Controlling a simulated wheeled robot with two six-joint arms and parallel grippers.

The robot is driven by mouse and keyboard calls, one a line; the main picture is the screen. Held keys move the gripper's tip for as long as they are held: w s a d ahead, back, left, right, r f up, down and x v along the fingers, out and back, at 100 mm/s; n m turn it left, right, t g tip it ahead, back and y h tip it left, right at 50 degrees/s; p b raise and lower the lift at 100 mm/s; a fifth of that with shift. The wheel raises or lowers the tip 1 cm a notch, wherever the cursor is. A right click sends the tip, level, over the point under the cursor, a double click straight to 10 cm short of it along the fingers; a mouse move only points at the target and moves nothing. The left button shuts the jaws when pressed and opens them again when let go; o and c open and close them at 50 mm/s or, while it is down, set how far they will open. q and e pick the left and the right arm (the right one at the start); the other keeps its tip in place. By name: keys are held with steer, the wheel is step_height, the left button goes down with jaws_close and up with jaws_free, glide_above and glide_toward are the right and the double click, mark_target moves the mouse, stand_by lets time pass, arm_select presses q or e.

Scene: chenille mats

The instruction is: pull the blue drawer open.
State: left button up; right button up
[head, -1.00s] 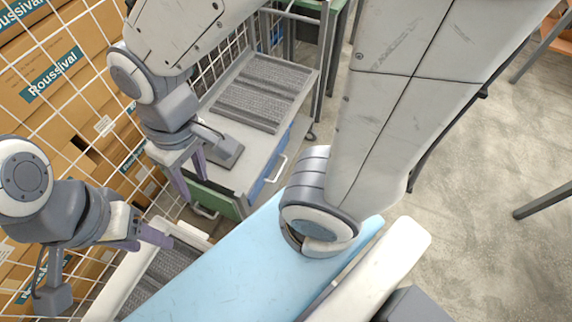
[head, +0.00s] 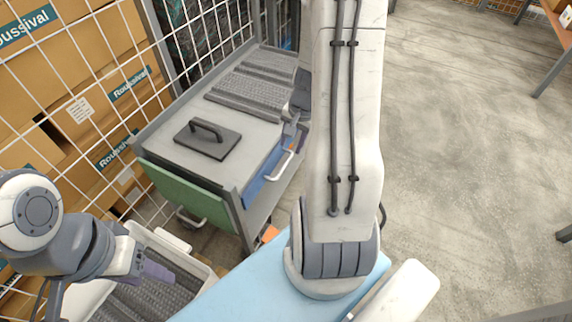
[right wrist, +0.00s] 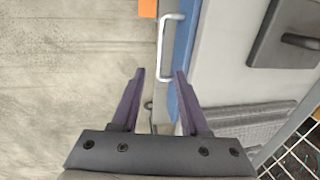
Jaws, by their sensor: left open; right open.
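The blue drawer (head: 262,186) is in the side of a grey trolley, its front looking flush with the trolley side. Its pale bar handle (head: 281,166) stands out from the front. In the right wrist view the handle (right wrist: 164,50) lies just beyond my right gripper (right wrist: 159,74), its near end between the open fingertips in the picture. The blue front (right wrist: 183,40) is beside it. In the head view my right gripper (head: 296,136) is partly hidden by my arm. My left gripper (head: 156,269) is open and empty at lower left, away from the drawer.
A dark plate with a handle (head: 207,139) and grey chenille mats (head: 250,92) lie on the trolley top (head: 175,152). A green drawer (head: 186,198) faces the near end. A white bin (head: 205,268) holds grey mats. Wire mesh and boxes (head: 85,110) stand left.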

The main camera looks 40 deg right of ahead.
mark_target(285, 164)
steer(key=f+b, duration=0.1)
steer(key=f, duration=0.2)
steer(key=w+f+b, duration=0.1)
steer(key=f+b, duration=0.2)
steer(key=f, duration=0.2)
steer(key=shift+w+a+f, duration=0.3)
steer(key=shift+a+f, duration=0.05)
jaws_close()
stand_by(0.9)
